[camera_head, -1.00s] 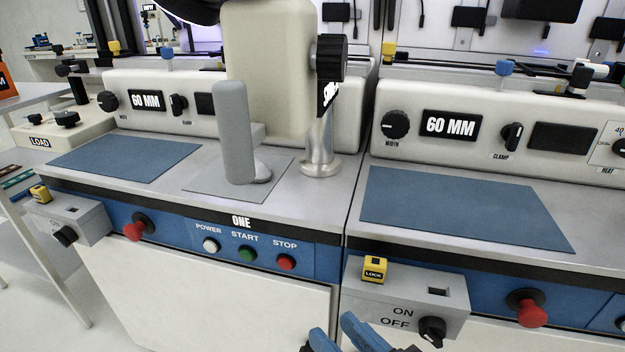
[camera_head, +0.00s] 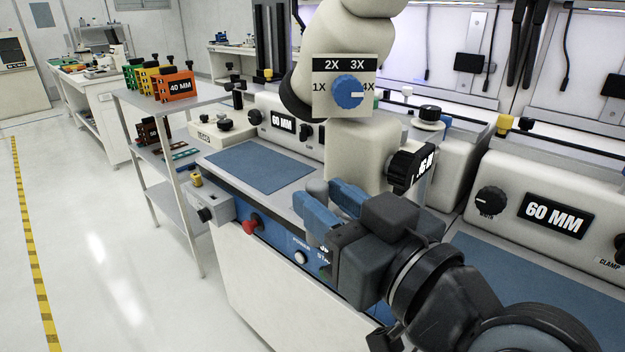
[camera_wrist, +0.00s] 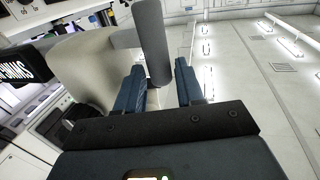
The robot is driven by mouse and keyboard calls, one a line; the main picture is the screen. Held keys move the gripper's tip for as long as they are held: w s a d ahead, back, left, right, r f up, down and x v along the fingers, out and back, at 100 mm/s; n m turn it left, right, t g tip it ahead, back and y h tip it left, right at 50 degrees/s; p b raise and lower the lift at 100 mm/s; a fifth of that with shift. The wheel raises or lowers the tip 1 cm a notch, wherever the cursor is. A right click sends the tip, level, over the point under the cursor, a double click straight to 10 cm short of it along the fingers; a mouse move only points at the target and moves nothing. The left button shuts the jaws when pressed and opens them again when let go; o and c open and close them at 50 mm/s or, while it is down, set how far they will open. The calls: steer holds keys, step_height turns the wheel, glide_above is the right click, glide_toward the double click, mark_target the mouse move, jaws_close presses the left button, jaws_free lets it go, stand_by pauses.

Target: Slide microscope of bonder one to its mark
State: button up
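The microscope of bonder one has a cream body (camera_head: 357,150), a blue magnification knob (camera_head: 348,92) and a black side knob (camera_head: 407,168). Its grey upright handle shows its top (camera_head: 317,187) beside my fingers and shows in full in the wrist view (camera_wrist: 153,40). My gripper (camera_head: 332,205) has its blue fingers apart. In the wrist view the handle's lower end lies between the fingers (camera_wrist: 160,82), with a narrow gap at the right finger; I cannot tell whether either finger touches it. The microscope's base and any mark are hidden in the head view.
Bonder one's blue mat (camera_head: 260,166) lies clear left of the microscope. A red stop knob (camera_head: 250,227) and a grey switch box (camera_head: 209,207) sit on its front. A second bonder (camera_head: 540,213) stands right. A shelf cart (camera_head: 180,105) with coloured magazines stands left.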

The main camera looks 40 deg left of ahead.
steer(key=shift+x, duration=2.05)
steer(key=shift+c, duration=0.3)
jaws_close()
